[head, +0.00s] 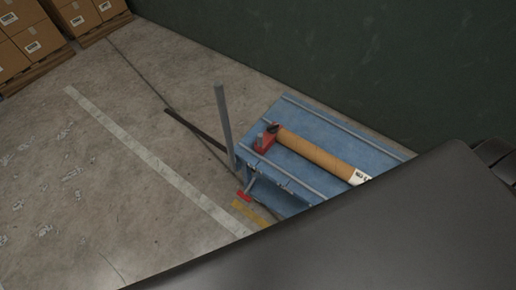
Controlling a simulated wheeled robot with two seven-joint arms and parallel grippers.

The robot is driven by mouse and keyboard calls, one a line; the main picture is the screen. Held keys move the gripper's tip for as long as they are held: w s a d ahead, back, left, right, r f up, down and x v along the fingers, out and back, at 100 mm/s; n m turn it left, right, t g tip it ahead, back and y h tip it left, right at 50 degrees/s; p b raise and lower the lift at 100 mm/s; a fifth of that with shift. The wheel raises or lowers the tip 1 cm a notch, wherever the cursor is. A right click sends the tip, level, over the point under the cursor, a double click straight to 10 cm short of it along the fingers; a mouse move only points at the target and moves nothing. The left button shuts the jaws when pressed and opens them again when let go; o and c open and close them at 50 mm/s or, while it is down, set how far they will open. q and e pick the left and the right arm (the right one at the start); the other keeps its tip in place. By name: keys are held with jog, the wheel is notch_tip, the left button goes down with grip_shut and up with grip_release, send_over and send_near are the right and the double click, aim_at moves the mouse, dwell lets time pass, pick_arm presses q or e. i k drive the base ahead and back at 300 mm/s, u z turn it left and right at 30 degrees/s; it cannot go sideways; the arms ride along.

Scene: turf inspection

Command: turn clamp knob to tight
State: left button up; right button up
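A blue bench or cart (300,117) stands right of the middle in the head view. A tan roll (317,153) with a white label lies on it at a slant. A red block-like clamp part (265,141) with a dark piece on top sits at the roll's upper left end. A red handle (244,196) on a thin rod shows at the bench's near left edge. I cannot tell which red part is the knob, or its setting. Neither gripper is in view.
A grey post (223,125) rises at the bench's left corner, with a dark bar (195,130) low beside it. Boxes on pallets (32,46) stand at the upper left. A dark green wall (340,50) is behind. Concrete floor on the left is mostly clear.

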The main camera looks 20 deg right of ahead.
aim_at(273, 129)
jog(key=z, duration=0.5)
jog(key=k, duration=0.6)
jog(key=z, duration=1.15)
jog(key=i, duration=0.9)
jog(key=z, duration=0.15)
